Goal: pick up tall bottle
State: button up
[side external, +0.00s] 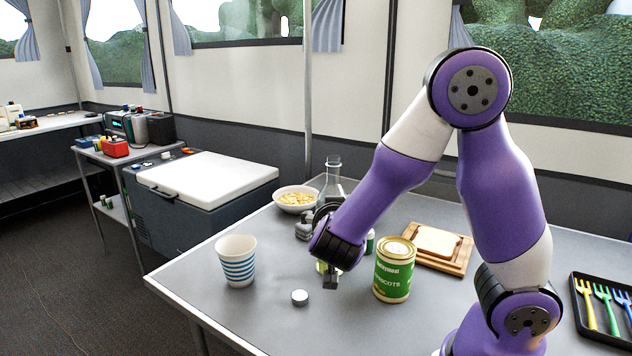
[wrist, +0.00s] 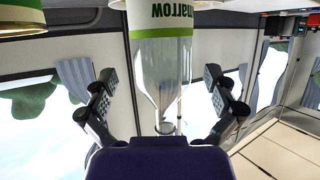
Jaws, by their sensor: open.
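The tall bottle is clear glass with a narrow neck. In the side external view its neck (side external: 334,180) rises behind my forearm, and my arm and gripper hide much of its body. The wrist view appears upside down and shows the bottle (wrist: 162,65) neck downward in the picture, with a white and green label. My gripper (side external: 318,253) is open and low over the table. In the wrist view my gripper (wrist: 160,78) has one finger on each side of the bottle, with visible gaps. I cannot tell how deep the bottle sits between the fingers.
A green-labelled can (side external: 394,270) stands close to the right of my gripper.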

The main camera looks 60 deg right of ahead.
jog(key=x, duration=0.5)
jog(key=shift+w+f, duration=0.1)
jog(key=shift+f, duration=0.15)
jog(key=c, duration=1.2)
jog(key=shift+r, duration=0.1)
jog(key=a+r, duration=0.3)
jog(key=a, duration=0.1)
jog(key=a+r, duration=0.3)
jog(key=r, duration=0.1)
jog(key=a+r, duration=0.3)
jog(key=a, duration=0.1)
jog(key=shift+s+a+r, duration=0.3)
jog(key=shift+s+r, duration=0.05)
jog(key=shift+r, duration=0.05)
dwell(0.8)
